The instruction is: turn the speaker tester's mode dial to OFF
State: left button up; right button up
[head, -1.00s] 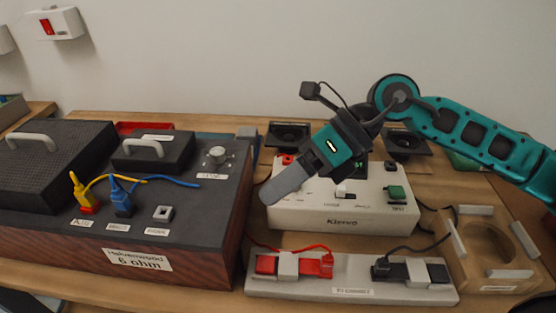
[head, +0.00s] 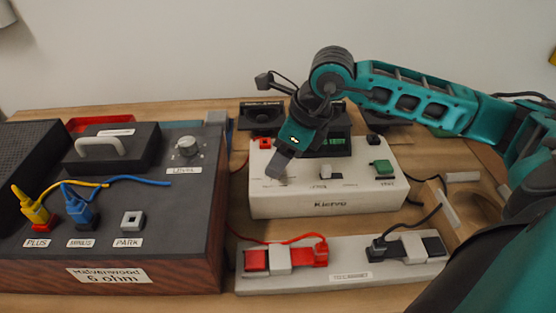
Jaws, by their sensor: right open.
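The white box (head: 330,207), which looks like the speaker tester, stands on the bench. My right gripper (head: 277,167) is over the left part of this top, pointing down. It is open, with nothing seen between its fingers. It covers part of the panel, and I cannot make out a mode dial or an OFF mark there. My left gripper is out of view.
To the left is a dark-topped wooden box (head: 150,238) with a silver knob (head: 187,146), a handle, and yellow and blue plugs. A grey strip (head: 340,275) with red and black connectors lies in front of the tester.

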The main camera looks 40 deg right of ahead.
jog(key=shift+x, duration=0.95)
jog(key=c, duration=1)
